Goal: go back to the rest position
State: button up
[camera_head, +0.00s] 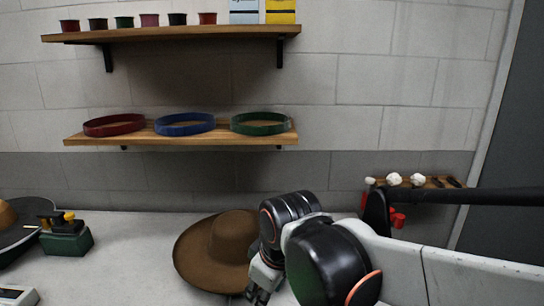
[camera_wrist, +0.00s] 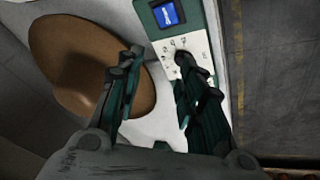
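My gripper shows in the wrist view (camera_wrist: 160,58) with its two dark green fingers apart and nothing held between them. In the head view it is at the bottom middle (camera_head: 262,284), in front of the right side of a brown hat (camera_head: 222,240) with a wide brim that sits on the pale table. My arm hides part of the hat's right side. In the wrist view a smooth brown rounded form (camera_wrist: 80,60) lies left of the fingers; I cannot tell if it is the same hat.
A panel with a blue screen (camera_wrist: 168,14) lies beyond the fingers. A green device (camera_head: 67,240) stands at the left of the table. Red, blue and green hat bands (camera_head: 185,125) lie on the lower wall shelf (camera_head: 220,138). A small rack (camera_head: 432,182) hangs at right.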

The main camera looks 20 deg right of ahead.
jog(key=s+d+r+m+t, duration=0.1)
jog(key=s+d+m+t, duration=0.2)
jog(key=s+m, duration=0.3)
jog(key=shift+d+m+h, duration=0.3)
jog(key=shift+d+m, duration=0.3)
jog(key=shift+d, duration=0.3)
